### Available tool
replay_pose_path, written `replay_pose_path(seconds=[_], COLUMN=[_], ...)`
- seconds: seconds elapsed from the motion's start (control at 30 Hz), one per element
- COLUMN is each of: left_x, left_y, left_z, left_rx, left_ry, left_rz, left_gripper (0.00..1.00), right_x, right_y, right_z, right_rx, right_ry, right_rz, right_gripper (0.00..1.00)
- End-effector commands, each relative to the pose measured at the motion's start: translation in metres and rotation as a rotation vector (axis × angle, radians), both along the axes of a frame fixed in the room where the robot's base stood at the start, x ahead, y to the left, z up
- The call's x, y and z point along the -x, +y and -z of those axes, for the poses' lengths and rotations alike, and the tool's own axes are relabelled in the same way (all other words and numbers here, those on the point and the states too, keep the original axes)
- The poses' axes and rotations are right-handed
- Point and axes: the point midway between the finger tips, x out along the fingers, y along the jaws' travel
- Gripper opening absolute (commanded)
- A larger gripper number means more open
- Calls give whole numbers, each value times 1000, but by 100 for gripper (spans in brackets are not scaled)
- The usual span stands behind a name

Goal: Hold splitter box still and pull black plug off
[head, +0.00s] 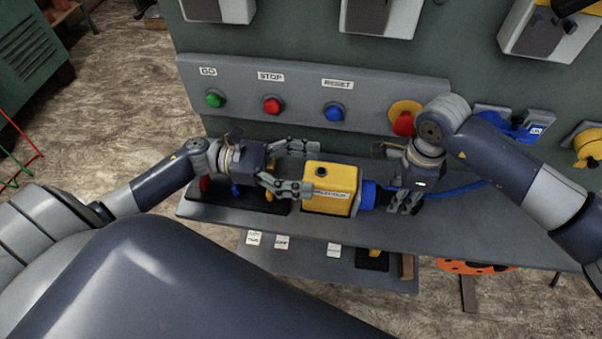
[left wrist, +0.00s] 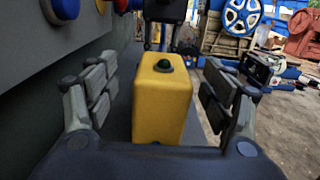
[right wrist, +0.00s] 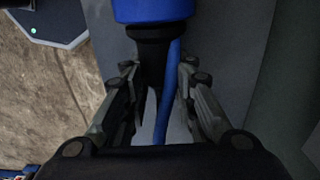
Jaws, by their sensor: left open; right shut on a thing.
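The yellow splitter box (head: 332,176) sits on the grey shelf with a blue socket (head: 368,194) on its right side. My left gripper (head: 308,168) is open at the box's left end. In the left wrist view the box (left wrist: 163,108) stands between its spread fingers, with gaps on both sides. The black plug (head: 383,197) sits at the blue socket. My right gripper (head: 402,200) is shut on the plug. In the right wrist view the plug (right wrist: 150,52) meets the blue socket (right wrist: 152,10), with the fingers around its narrower part, where contact is partly hidden.
A blue cable (head: 455,190) runs right from the plug. Behind the shelf (head: 310,226) is a panel with green (head: 213,99), red (head: 271,105) and blue (head: 333,111) buttons and a red emergency stop (head: 403,123). Labels lie on a lower shelf (head: 320,270).

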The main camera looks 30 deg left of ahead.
Motion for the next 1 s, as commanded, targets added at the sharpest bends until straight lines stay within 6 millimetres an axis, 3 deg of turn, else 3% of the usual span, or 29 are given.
replay_pose_path(seconds=[0.1,0.2,0.63,1.0], left_x=[5,5,-14,-17], left_y=[5,1,-55,-65], left_z=[18,22,21,22], left_rx=[-25,-32,-32,-33], left_ry=[-18,-27,-28,-27], left_rz=[-2,-1,-1,-2], left_gripper=[75,75,75,75], right_x=[0,0,1,1], right_y=[1,1,1,1], right_z=[0,0,0,0], right_rx=[-1,-1,-1,-1], right_ry=[0,0,1,1], right_rz=[-1,-1,-2,-2], right_gripper=[0,0,0,0])
